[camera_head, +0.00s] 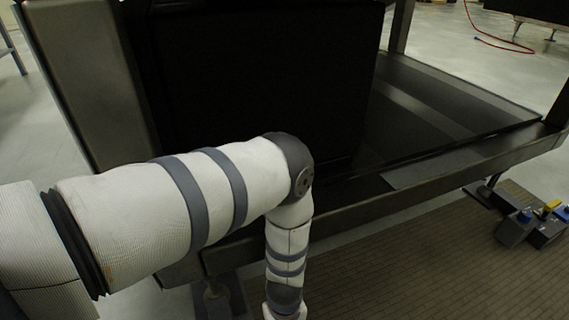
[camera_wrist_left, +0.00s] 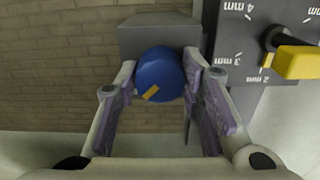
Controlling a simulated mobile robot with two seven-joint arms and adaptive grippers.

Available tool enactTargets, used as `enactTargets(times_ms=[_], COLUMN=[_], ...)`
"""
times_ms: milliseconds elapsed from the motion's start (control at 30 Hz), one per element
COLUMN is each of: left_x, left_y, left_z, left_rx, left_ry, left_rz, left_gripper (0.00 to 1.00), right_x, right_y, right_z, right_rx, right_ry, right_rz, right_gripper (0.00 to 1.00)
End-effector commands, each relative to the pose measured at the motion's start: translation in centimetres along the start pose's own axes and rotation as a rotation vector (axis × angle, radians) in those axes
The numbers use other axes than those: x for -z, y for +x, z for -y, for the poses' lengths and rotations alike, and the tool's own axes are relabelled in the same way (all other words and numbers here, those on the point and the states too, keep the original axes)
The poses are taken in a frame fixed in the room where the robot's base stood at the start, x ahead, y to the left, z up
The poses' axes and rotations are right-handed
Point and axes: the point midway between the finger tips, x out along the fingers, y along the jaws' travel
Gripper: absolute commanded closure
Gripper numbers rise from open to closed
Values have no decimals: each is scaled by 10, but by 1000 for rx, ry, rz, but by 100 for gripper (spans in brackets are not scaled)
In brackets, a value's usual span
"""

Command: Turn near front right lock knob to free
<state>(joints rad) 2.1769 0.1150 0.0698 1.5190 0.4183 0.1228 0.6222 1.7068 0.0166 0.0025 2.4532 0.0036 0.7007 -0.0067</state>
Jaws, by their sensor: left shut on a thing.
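In the left wrist view a round blue knob (camera_wrist_left: 162,68) with a small yellow mark on its lower edge sits on a grey block (camera_wrist_left: 150,37). My left gripper (camera_wrist_left: 160,75) has one finger on each side of this knob and is shut on it. The yellow mark points down and slightly left in that view. In the head view my left arm bends downward, and its gripper is out of that picture below. My right gripper is in neither view.
Right of the knob in the wrist view, a grey plate (camera_wrist_left: 240,50) with upside-down millimetre marks carries a yellow lever (camera_wrist_left: 298,62). In the head view a dark machine frame (camera_head: 450,165) fills the middle.

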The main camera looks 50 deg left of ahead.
Motion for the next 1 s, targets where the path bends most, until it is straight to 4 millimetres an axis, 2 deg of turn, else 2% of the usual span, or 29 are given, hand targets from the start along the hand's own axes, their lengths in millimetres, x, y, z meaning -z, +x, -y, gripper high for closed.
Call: enactTargets(times_ms=[33,67,100,133,467,567,800,1000], left_x=[0,0,0,0,0,1,0,0], left_y=[0,0,0,0,-4,-23,-88,-117], left_z=[0,0,0,0,0,-1,-1,0], left_rx=[1,1,1,1,0,-2,-2,0], left_ry=[2,2,2,2,0,-1,0,1], left_rz=[0,0,0,0,0,-1,-1,0], left_gripper=[92,57,48,44,44,44,44,44], right_x=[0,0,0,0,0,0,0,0], right_y=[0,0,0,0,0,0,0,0], right_z=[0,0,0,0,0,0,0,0], right_rx=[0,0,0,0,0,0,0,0], right_ry=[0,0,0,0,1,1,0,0], right_rz=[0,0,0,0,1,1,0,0], right_gripper=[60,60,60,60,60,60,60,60])
